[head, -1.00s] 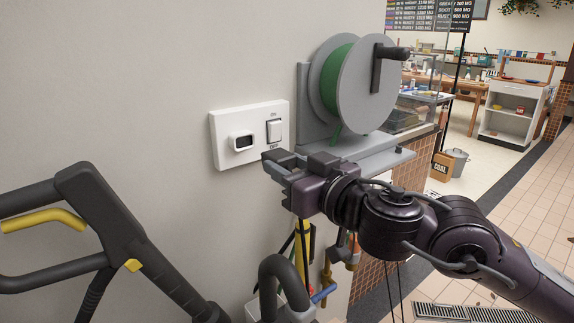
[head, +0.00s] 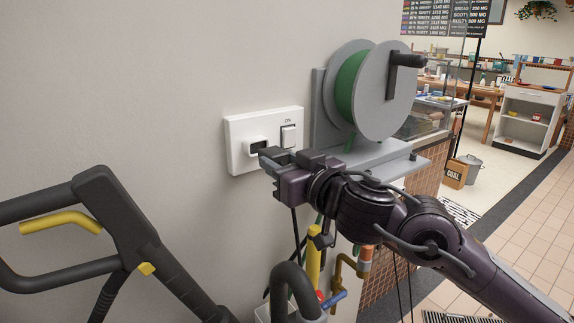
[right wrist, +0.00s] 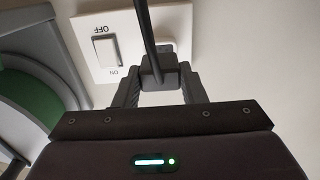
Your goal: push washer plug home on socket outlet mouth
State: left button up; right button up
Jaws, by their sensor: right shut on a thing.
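The white wall plate (head: 236,133) carries the socket outlet (head: 257,148), a dark mouth in a raised white frame, with an on/off switch (head: 288,137) to its right. My right gripper (head: 271,158) is just below and to the right of the mouth. In the right wrist view my right gripper (right wrist: 160,88) is shut on the dark washer plug (right wrist: 158,68), whose cord runs up past the switch. The plug's front faces the plate near the outlet; its prongs are hidden and I cannot tell whether it touches the mouth. My left gripper is not seen.
A grey reel (head: 385,95) with green hose is mounted right of the plate, close above my right arm. A black pressure-washer handle (head: 120,215) with a yellow trigger stands at left. Pipes (head: 345,275) and a yellow tube hang below. The wall left of the plate is bare.

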aim_at(281, 161)
jog(key=shift+r, duration=0.1)
dwell(0.7)
jog(key=shift+p, duration=0.3)
jog(key=shift+p, duration=0.4)
dwell(0.8)
jog(key=shift+x, duration=1.6)
jog(key=o, duration=1.3)
jog(key=shift+s, duration=0.1)
